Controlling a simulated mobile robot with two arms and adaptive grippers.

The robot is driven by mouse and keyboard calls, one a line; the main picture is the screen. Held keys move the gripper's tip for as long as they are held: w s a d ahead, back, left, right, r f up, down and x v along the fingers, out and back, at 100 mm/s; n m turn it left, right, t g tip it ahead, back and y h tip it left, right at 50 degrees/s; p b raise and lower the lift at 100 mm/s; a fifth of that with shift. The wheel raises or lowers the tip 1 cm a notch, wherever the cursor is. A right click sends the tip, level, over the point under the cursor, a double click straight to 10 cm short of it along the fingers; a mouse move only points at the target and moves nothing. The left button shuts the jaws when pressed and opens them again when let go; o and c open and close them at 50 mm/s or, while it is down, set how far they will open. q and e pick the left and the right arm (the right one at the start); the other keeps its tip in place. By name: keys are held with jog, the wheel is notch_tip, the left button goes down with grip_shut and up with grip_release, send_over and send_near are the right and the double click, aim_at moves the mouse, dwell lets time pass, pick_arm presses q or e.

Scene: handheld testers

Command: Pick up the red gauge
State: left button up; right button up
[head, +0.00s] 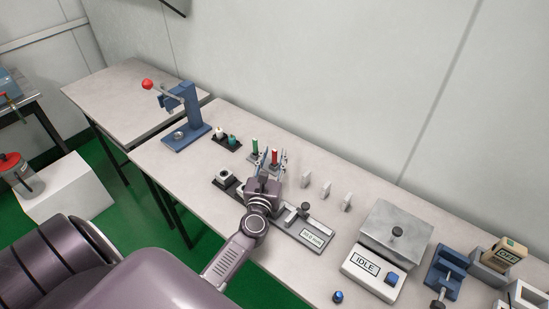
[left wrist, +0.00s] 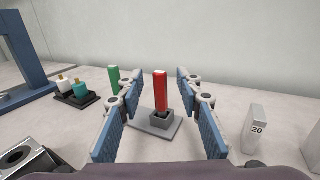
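The red gauge (left wrist: 160,91) stands upright in a small dark socket on a grey base plate (left wrist: 140,130); it also shows in the head view (head: 274,157). My left gripper (left wrist: 159,110) is open, its blue-padded fingers apart on either side of the red gauge in the wrist view. No contact with the gauge shows. In the head view my left gripper (head: 268,168) hangs over the table just in front of the gauge. My right gripper is not in view.
A green gauge (left wrist: 114,80) stands left of the red one. Teal and white bottles (left wrist: 72,88) sit in a holder farther left. White numbered blocks (left wrist: 253,128) stand to the right. A blue press (head: 182,115) and a scale marked IDLE (head: 368,269) share the table.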

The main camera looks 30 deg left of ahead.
pick_arm(q)
jog(key=shift+c, duration=0.2)
jog(key=c, duration=0.8)
grip_shut()
jog(key=shift+r, duration=0.1)
